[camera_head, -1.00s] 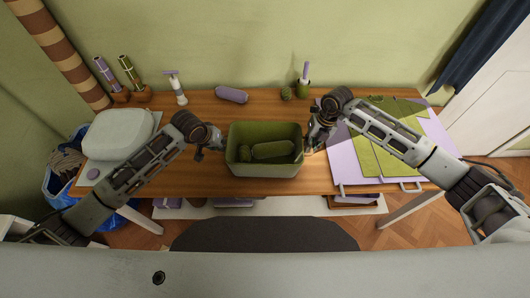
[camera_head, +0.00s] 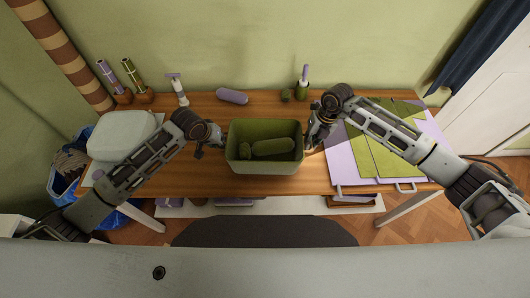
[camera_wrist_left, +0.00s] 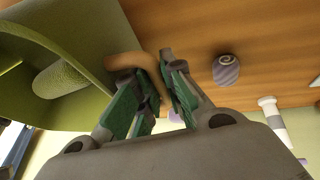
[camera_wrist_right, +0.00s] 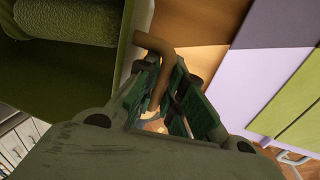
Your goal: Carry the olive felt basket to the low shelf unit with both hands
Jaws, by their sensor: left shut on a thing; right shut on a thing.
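The olive felt basket (camera_head: 264,168) is upright over the middle of the wooden table, with an olive roll (camera_head: 273,146) and a smaller olive item (camera_head: 244,151) inside. My left gripper (camera_head: 219,143) is at its left side, shut on a tan handle (camera_wrist_left: 125,61) that shows in the left wrist view. My right gripper (camera_head: 309,143) is at its right side, shut on the other tan handle (camera_wrist_right: 153,43), seen in the right wrist view. Whether the basket's bottom touches the table is hard to tell. I cannot identify the low shelf unit with certainty.
A pale case (camera_head: 122,133) is at the table's left, purple and green sheets (camera_head: 380,150) at its right. A white low board (camera_head: 280,206) with items shows below the front edge.

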